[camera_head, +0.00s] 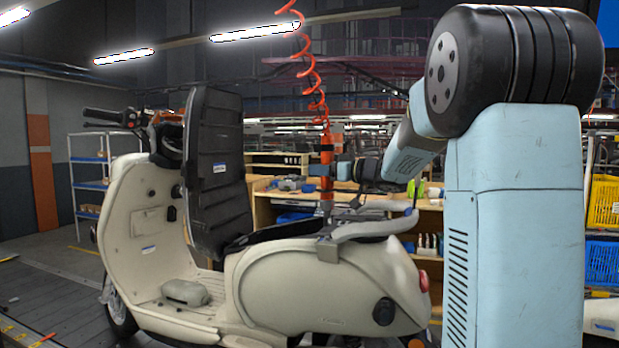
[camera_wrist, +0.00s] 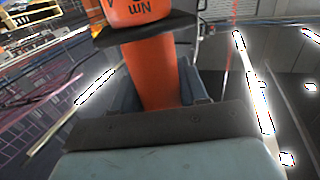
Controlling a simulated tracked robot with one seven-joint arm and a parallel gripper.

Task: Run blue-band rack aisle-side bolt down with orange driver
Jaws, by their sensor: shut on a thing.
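The orange driver (camera_head: 326,152) hangs upright from a red coiled hose over the rear of a cream scooter. My gripper (camera_head: 334,170) is shut around its body. In the wrist view the orange driver (camera_wrist: 150,70) stands between the jaws, with upside-down "Nm" lettering on its upper part. The driver's lower end reaches down close to the grey rack (camera_head: 372,229) at the scooter's tail; I cannot tell whether it touches. A blue band and the bolt heads are too small or hidden to make out.
The cream scooter (camera_head: 335,285) stands on the slat conveyor (camera_head: 50,305), its black seat (camera_head: 218,170) tipped up. The red coiled hose (camera_head: 308,65) runs up from the driver. Behind is a wooden workbench (camera_head: 262,212). Yellow (camera_head: 605,203) and blue bins (camera_head: 603,262) are at right.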

